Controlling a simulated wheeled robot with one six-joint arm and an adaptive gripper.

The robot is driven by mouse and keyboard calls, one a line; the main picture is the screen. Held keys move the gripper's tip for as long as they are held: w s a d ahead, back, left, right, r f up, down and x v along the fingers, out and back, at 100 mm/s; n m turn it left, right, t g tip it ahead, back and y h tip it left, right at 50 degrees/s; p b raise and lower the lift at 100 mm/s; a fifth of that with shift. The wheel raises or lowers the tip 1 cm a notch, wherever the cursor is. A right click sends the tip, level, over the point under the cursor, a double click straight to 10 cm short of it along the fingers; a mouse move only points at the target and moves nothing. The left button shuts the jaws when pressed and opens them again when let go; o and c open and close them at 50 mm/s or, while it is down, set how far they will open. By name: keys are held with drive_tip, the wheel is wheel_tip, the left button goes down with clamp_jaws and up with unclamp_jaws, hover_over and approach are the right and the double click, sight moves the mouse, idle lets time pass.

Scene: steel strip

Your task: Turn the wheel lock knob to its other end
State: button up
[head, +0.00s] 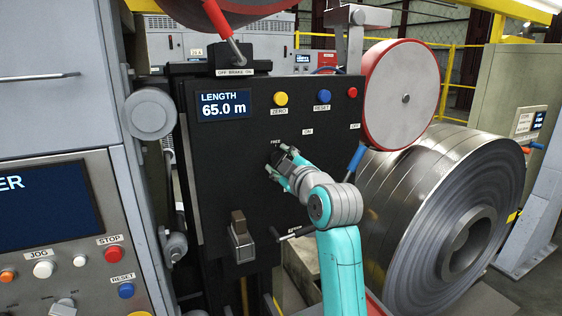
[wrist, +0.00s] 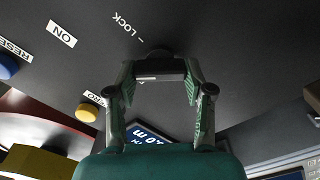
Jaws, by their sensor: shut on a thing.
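The wheel lock knob (wrist: 160,67) is a dark block on the black panel, with a short white mark on its face in the wrist view. My gripper (wrist: 160,80) has one finger on each side of it and is shut on it. In the head view my gripper (head: 277,160) is at the panel below the FREE label (head: 275,142) and mostly hides the knob. The LOCK label (wrist: 126,23) shows beyond the knob in the wrist view. I cannot tell which end the knob points to.
The black panel (head: 225,165) carries a length display reading 65.0 m (head: 223,106) and several buttons above my gripper. A blue-handled lever (head: 355,158) is to the right. A brown-topped handle (head: 239,226) is below left. A steel coil (head: 400,200) stands at right.

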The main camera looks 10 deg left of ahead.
drive_tip(key=n, duration=0.4)
drive_tip(key=shift+f+n, duration=0.1)
drive_tip(key=shift+n, duration=0.2)
drive_tip(key=shift+f+n, duration=0.1)
drive_tip(key=shift+n, duration=1.5)
drive_tip(key=o, duration=1.2)
drive_tip(key=shift+c, duration=0.2)
drive_tip(key=shift+s, duration=0.1)
drive_tip(key=v, duration=1.1)
drive_tip(key=shift+s+d, duration=0.25)
drive_tip(key=shift+s, duration=0.05)
